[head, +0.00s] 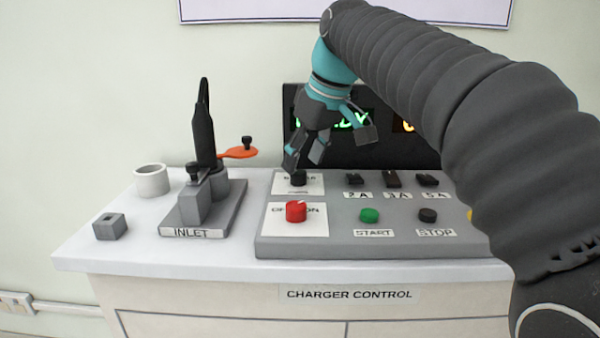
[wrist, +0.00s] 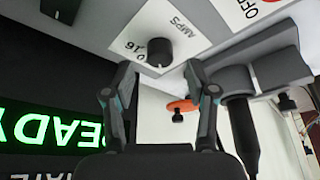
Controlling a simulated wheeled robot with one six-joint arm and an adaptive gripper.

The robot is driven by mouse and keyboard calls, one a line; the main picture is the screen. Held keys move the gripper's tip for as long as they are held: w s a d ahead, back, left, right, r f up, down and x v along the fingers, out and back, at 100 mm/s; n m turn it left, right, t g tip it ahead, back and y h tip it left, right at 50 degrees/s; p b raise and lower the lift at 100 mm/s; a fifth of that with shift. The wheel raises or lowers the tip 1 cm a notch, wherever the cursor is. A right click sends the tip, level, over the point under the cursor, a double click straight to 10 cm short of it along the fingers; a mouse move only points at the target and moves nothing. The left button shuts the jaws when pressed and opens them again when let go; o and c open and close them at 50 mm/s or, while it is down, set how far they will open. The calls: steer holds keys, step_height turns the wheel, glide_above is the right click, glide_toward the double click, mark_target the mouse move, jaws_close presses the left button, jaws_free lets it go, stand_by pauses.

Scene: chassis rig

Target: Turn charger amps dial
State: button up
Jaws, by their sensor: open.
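The charger amps dial is a small black knob (head: 298,178) on a white label plate at the back left of the grey control panel (head: 340,245). In the wrist view the dial (wrist: 159,52) sits on its plate, marked AMPS and 16, beyond the fingertips. My gripper (head: 305,160) is open and points down, its fingers just above and behind the dial. In the wrist view my gripper (wrist: 158,80) has one finger on each side, with empty space between them. The fingers look apart from the dial.
A red knob (head: 296,211) is in front of the dial. Black switches (head: 392,180), a green START button (head: 370,215) and a dark STOP button (head: 428,215) lie right. A lit display (head: 380,145) stands behind. The INLET block (head: 205,215) with an orange lever (head: 238,153) is left.

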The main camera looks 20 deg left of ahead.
mark_target(298, 172)
steer(key=shift+x, duration=1.5)
jaws_close()
steer(key=shift+r, duration=0.1)
steer(key=m+t+h+p, duration=0.1)
steer(key=m, duration=0.2)
steer(key=shift+s+m, duration=0.1)
steer(key=shift+m, duration=0.2)
steer(key=m, duration=0.2)
steer(key=m+t+h, duration=0.1)
steer(key=m, duration=0.2)
steer(key=shift+a+h+p, duration=0.15)
steer(key=shift+h+p, duration=0.15)
steer(key=shift+m, duration=0.3)
